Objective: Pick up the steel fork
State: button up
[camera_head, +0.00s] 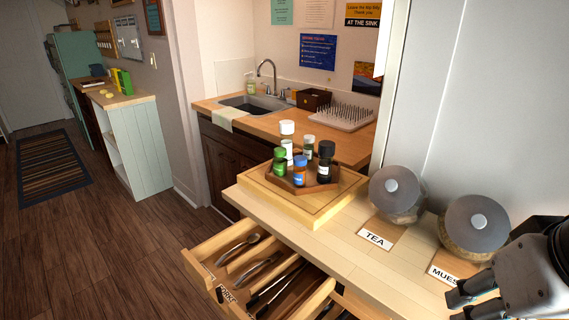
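The open wooden drawer (196,266) below the counter is divided into compartments. Silver cutlery (262,268) lies in the compartment behind a label that appears to read FORKS (228,296); its prongs are too small to make out, so I cannot tell for sure that it is the steel fork. Another silver utensil (240,248) lies in the compartment to its left. Dark-handled utensils (272,290) lie to the right. My gripper (460,303) is at the lower right, above the counter's front part and well right of the drawer. Its fingers look apart, with nothing seen between them.
Two lidded jars stand on the counter (330,237) by the TEA (375,239) and MUESLI labels. A wooden board (262,198) carries a tray of several bottles. A sink counter (350,148) is behind. The floor (110,240) left of the drawer is clear.

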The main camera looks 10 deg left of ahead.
aim_at(272, 258)
jog(key=u, duration=0.75)
jog(key=i, duration=0.15)
